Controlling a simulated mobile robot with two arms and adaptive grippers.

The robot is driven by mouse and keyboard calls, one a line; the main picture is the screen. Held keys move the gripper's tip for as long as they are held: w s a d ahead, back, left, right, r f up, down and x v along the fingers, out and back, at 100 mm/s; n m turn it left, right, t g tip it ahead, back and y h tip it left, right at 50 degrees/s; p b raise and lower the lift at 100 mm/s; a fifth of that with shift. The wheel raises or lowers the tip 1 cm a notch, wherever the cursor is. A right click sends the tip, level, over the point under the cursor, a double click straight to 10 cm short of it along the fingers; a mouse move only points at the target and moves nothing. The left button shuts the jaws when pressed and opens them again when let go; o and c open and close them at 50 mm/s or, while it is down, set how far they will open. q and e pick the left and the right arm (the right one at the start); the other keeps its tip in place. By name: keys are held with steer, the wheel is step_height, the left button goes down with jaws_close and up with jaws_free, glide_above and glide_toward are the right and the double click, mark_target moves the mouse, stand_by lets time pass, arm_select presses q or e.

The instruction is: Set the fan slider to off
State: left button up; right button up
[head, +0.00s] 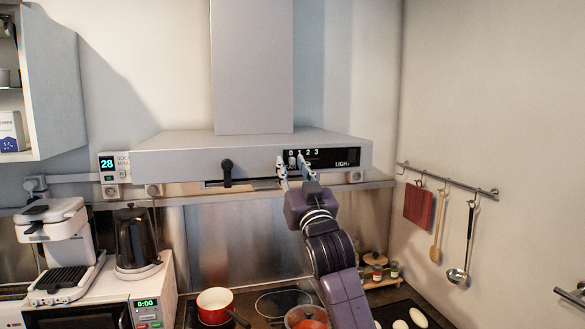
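The grey range hood (165,157) hangs at the centre of the head view. Its black control panel (335,158) carries the digits 0, 1, 2 and 3 and a "LIGHT" label. A small pale piece that looks like the fan slider (292,159) shows just below the 0. My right gripper (292,166) reaches up from below to the panel. Its two fingertips are apart, one on each side of the pale piece; I cannot tell whether they touch it. The slider's track is partly hidden by the fingers. My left gripper is not in view.
A black knob-like piece (227,172) sticks out from the hood's front left of the panel. Below are a red pot (214,304) and another pan (305,318) on the stove. A kettle (136,240) and coffee machine (55,235) stand left. Utensils hang from a rail (447,181) right.

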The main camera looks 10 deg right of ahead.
steer(key=shift+d, duration=0.1)
steer(key=shift+s+f, duration=0.15)
steer(key=shift+s, duration=0.05)
steer(key=v, duration=1.1)
steer(key=shift+s, duration=0.3)
steer(key=shift+f, duration=0.1)
